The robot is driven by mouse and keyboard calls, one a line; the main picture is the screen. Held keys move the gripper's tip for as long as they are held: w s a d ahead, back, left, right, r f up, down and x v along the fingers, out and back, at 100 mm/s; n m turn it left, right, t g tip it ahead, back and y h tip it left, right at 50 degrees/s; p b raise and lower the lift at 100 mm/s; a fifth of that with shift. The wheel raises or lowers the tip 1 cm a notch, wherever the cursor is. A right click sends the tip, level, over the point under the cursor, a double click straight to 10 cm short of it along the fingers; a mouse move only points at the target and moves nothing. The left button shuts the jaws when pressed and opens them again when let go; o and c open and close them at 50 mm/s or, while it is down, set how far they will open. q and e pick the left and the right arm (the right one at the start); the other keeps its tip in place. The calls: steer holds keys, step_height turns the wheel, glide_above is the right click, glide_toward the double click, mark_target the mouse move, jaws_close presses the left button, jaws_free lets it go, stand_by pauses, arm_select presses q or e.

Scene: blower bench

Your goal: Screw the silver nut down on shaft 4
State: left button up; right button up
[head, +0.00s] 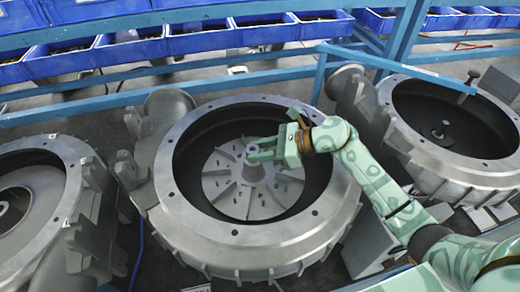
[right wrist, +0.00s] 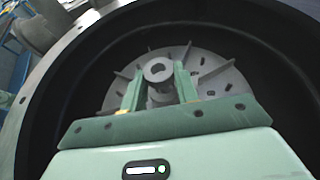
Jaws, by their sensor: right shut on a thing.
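The middle blower housing (head: 175,218) holds a finned impeller (head: 232,201), which also shows in the right wrist view (right wrist: 218,98). A short grey shaft piece stands at the impeller's centre, and the round silver nut (right wrist: 158,70) with a dark hole shows at its top. My right gripper (head: 258,154) reaches into the housing from the right, its two green fingers (right wrist: 160,88) on either side of the nut, shut on it. The fingers partly hide the nut and shaft in the head view. I cannot read a shaft number. My left gripper is not in view.
Another open housing (head: 450,158) stands at the right and a third (head: 50,225) at the left. The middle housing's high rim surrounds my right gripper. A blue rail (head: 130,98) runs behind, with blue bins (head: 200,40) beyond it.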

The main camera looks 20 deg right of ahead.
steer(key=shift+f+b, duration=0.75)
steer(key=shift+b, duration=0.05)
stand_by(0.8)
steer(key=o, duration=1.1)
steer(key=b+v, duration=0.4)
steer(key=v, duration=1.2)
steer(key=shift+d, duration=0.15)
steer(key=shift+r, duration=0.15)
steer(key=shift+c, duration=0.7)
